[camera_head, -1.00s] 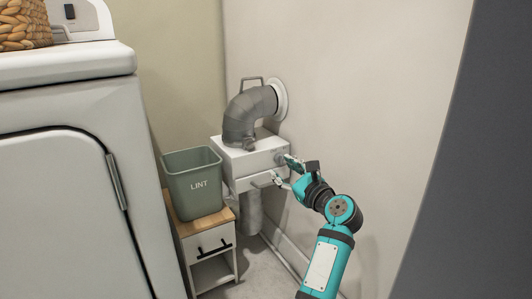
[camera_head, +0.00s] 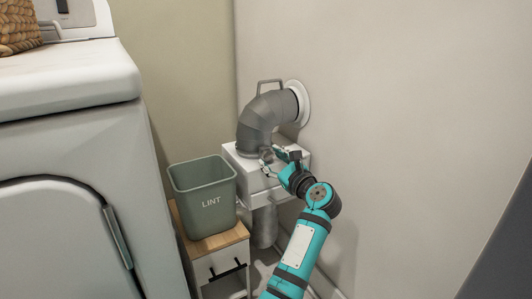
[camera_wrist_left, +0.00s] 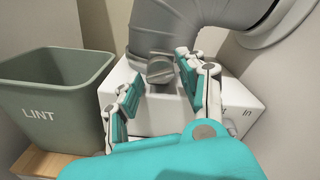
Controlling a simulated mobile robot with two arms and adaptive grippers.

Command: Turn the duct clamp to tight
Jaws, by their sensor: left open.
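The duct clamp's grey knob (camera_wrist_left: 160,70) shows in the left wrist view at the base of the grey duct elbow (camera_head: 262,117). The elbow stands on a white box (camera_head: 238,159) and runs into a round white wall flange (camera_head: 302,102). My left gripper (camera_head: 277,159) is in front of the box, near the foot of the elbow. In the left wrist view my left gripper (camera_wrist_left: 157,85) is open, with its fingers to either side of the knob; I cannot tell if they touch it. My right gripper is in neither view.
A green LINT bin (camera_head: 203,196) stands on a small wooden-topped cabinet (camera_head: 217,240) left of the box. The white dryer (camera_head: 75,140) fills the left side, with a wicker basket (camera_head: 20,28) on top. The bare wall (camera_head: 410,120) is close on the right.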

